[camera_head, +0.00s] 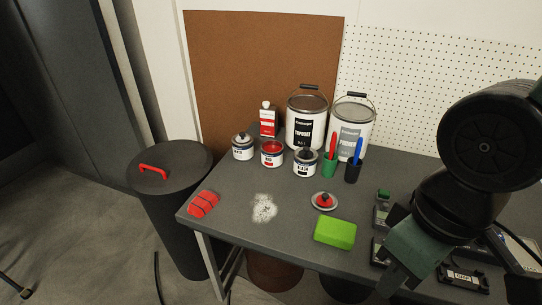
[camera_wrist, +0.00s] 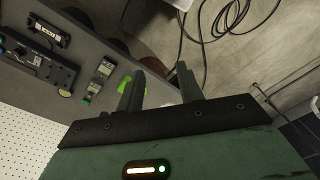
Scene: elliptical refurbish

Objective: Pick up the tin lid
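The tin lid (camera_head: 324,201) is a small round grey metal disc with a red middle and a small dark knob. It lies flat on the dark grey table in the head view, just behind a green sponge (camera_head: 335,231). My gripper (camera_wrist: 160,78) is open and empty, with its two dark fingers apart in the wrist view. In the head view my gripper's green body is at the right, over the front of the table, to the right of the lid and apart from it. I cannot make out the lid in the wrist view.
Behind the lid stand a red-topped open tin (camera_head: 272,153), a black-labelled tin (camera_head: 306,162), a white tin (camera_head: 243,147), large paint cans (camera_head: 306,121) and cups (camera_head: 330,166) with tools. A red cloth (camera_head: 202,204) lies left. Electronic devices (camera_head: 463,278) lie right. A bin (camera_head: 175,195) stands beside the table (camera_head: 285,240).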

